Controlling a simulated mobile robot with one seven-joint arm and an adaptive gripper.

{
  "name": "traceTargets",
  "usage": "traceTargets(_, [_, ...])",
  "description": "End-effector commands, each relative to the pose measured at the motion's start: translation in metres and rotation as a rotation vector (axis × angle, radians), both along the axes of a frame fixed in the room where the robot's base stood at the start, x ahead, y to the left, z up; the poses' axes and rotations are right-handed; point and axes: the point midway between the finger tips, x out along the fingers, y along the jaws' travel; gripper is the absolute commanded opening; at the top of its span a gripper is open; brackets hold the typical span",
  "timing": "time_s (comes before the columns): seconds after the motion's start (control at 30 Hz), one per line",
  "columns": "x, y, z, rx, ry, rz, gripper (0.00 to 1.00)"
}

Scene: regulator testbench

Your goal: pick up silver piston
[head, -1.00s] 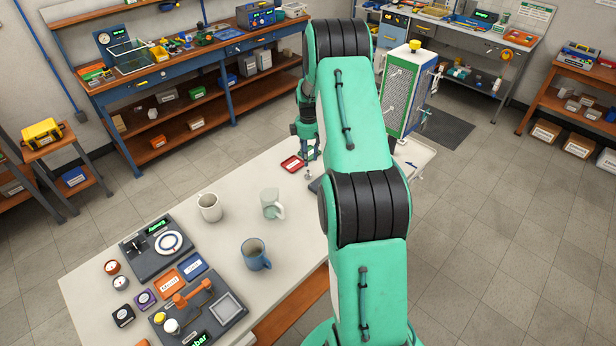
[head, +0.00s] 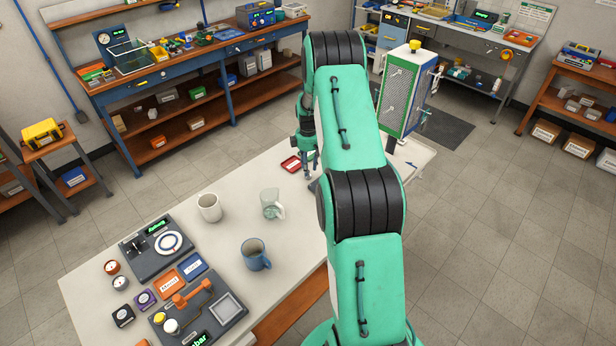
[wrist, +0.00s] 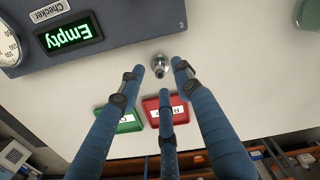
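The silver piston (wrist: 155,67) is a small, shiny round piece on the white table, seen from above in the wrist view near the edge of the dark checker unit. My gripper (wrist: 161,76) has three blue fingers spread apart, with their tips just around and above the piston. Nothing is held between them. In the head view my gripper (head: 312,170) points down at the far part of the table, and I cannot make out the piston there.
The checker unit (wrist: 110,22) reads "Empty". A red tray (wrist: 154,112) and a green tray (wrist: 130,123) lie close to the fingers. A white mug (head: 209,208), a glass mug (head: 271,206) and a blue mug (head: 255,255) stand nearer on the table (head: 220,290).

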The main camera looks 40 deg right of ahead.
Motion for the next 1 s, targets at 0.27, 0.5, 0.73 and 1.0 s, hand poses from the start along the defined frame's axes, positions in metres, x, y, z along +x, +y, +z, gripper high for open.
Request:
traceTargets(0.27, [0.000, 0.001, -0.029, 0.001, 0.000, 0.000, 0.34])
traceTargets(0.5, [0.000, 0.001, -0.031, 0.000, 0.000, 0.000, 0.34])
traceTargets(0.73, [0.000, 0.001, -0.031, 0.000, 0.000, 0.000, 0.34])
traceTargets(1.0, [0.000, 0.001, -0.031, 0.000, 0.000, 0.000, 0.08])
